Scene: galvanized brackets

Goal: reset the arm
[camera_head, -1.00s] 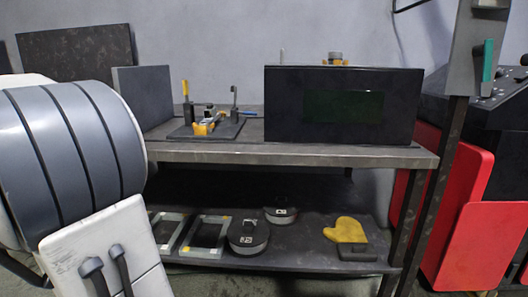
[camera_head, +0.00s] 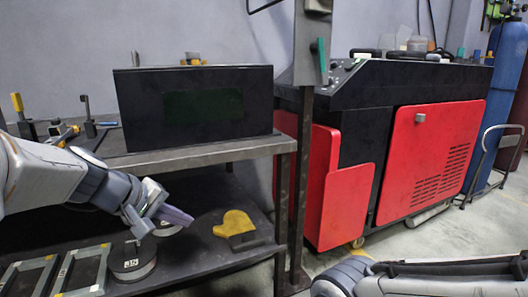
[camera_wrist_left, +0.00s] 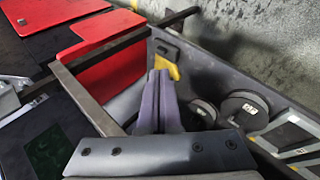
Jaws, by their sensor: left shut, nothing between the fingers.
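My left gripper (camera_head: 172,217) comes in from the left in the head view, in front of the workbench (camera_head: 205,153) and above its lower shelf. Its purple-grey fingers are together with nothing between them.
A black box (camera_head: 195,104) stands on the bench top. A post (camera_head: 305,150) and a red-and-black machine (camera_head: 425,150) stand to the right, with bare floor in front.

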